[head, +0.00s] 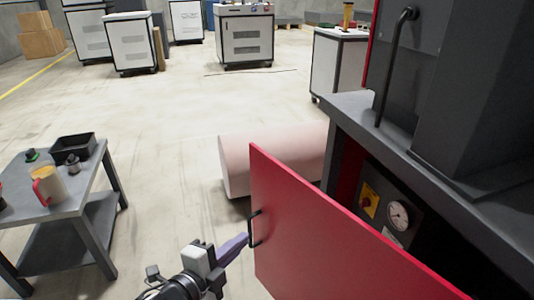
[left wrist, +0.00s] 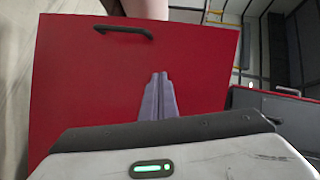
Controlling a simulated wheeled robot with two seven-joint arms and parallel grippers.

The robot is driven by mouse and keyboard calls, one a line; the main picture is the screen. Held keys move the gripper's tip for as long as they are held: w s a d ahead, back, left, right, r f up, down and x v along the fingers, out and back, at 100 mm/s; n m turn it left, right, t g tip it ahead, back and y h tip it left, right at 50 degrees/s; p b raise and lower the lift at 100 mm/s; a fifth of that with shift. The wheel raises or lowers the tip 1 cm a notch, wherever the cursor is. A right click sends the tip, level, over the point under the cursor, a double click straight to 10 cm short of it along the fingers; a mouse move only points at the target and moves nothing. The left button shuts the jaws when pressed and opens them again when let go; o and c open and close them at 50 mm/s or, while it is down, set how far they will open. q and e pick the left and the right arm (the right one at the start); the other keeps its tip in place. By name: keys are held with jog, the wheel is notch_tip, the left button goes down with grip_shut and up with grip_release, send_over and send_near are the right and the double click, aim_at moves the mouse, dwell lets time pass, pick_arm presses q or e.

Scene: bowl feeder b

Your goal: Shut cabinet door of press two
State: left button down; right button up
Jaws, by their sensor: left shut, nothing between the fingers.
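The red cabinet door (head: 320,235) stands swung open from the dark grey press (head: 400,145) on the right. It has a black bar handle (head: 255,228) near its free edge. The door also fills much of the left wrist view (left wrist: 85,85), with its handle (left wrist: 124,31) at the top. My left gripper (head: 236,246) is shut and empty, its fingertips close to the door beside the handle. In the left wrist view the closed fingers (left wrist: 158,85) point along the door's face. I cannot tell whether they touch it. My right gripper is not in view.
Inside the open cabinet are a gauge (head: 399,215) and a red-and-yellow switch (head: 369,201). A pale pink cylinder (head: 270,160) lies behind the door. A grey cart (head: 75,205) with a jug and containers stands at left. Open floor lies between.

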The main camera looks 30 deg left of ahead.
pick_arm(q)
jog(key=w+a+r+m+t+h+p, duration=0.1)
jog(key=a+r+m+t, duration=0.15)
jog(key=r+m, duration=0.3)
jog(key=a+r+m+t+h+p, duration=0.1)
jog(key=a+r+m+p, duration=0.2)
jog(key=m, duration=0.4)
jog(key=m+g+h, duration=0.2)
jog(key=m+h, duration=0.3)
jog(key=m, duration=0.8)
send_near(271, 166)
jog(key=p+x, duration=0.1)
jog(key=x, duration=0.5)
jog(key=shift+w, duration=0.25)
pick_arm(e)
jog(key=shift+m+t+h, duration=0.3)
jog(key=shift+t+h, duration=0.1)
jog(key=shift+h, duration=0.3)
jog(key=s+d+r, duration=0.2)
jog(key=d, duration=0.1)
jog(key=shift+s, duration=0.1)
